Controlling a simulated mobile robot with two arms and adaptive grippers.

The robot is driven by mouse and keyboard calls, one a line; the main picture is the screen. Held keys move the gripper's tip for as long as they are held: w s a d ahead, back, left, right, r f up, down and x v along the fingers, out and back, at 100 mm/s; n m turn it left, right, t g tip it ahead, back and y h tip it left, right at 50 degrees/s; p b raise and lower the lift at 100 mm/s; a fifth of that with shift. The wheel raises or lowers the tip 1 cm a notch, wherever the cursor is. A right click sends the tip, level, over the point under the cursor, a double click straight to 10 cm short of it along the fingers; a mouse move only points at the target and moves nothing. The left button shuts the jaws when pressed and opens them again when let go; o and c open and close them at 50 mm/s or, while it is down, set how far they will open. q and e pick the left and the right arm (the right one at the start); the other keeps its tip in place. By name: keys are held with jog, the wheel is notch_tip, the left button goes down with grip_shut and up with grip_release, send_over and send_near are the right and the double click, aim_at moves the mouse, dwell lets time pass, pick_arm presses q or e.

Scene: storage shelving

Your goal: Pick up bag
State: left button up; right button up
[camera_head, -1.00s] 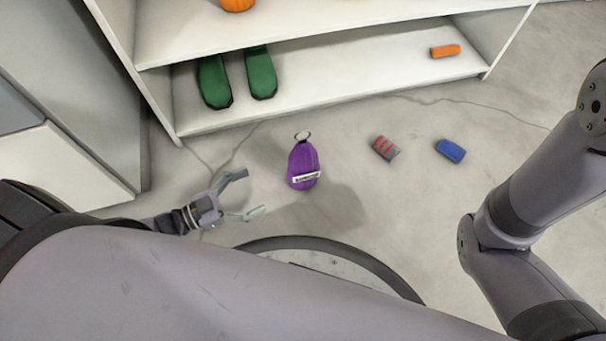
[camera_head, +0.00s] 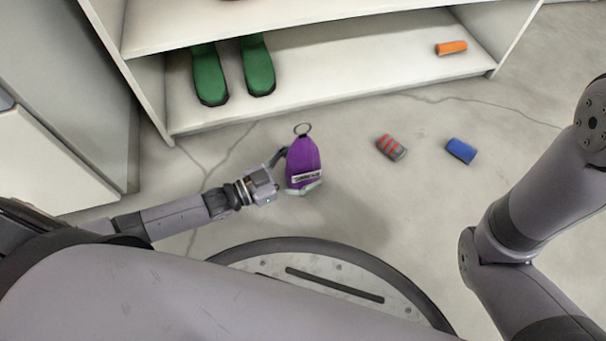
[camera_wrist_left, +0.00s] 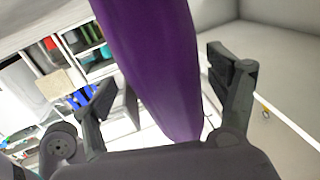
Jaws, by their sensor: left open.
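The purple bag (camera_head: 303,160) stands on the floor in front of the shelf, with a ring at its top and a white label low on its front. My left gripper (camera_head: 291,172) is at the bag, with one finger at its left side and the other by its lower edge. In the left wrist view the bag (camera_wrist_left: 158,60) fills the space between the two open fingers (camera_wrist_left: 170,95). My right gripper is out of view; only part of my right arm shows in the head view.
A white shelf (camera_head: 330,95) stands behind the bag, with green shoes (camera_head: 233,72) and an orange item (camera_head: 451,47) on its lower board. A red-and-grey item (camera_head: 391,148) and a blue item (camera_head: 461,151) lie on the floor to the right. A white cabinet (camera_head: 45,165) is at left.

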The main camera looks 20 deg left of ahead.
pick_arm(q)
jog(key=shift+w+d, duration=0.2)
jog(key=shift+c, duration=0.2)
jog(key=shift+r, duration=0.1)
jog(key=c, duration=1.6)
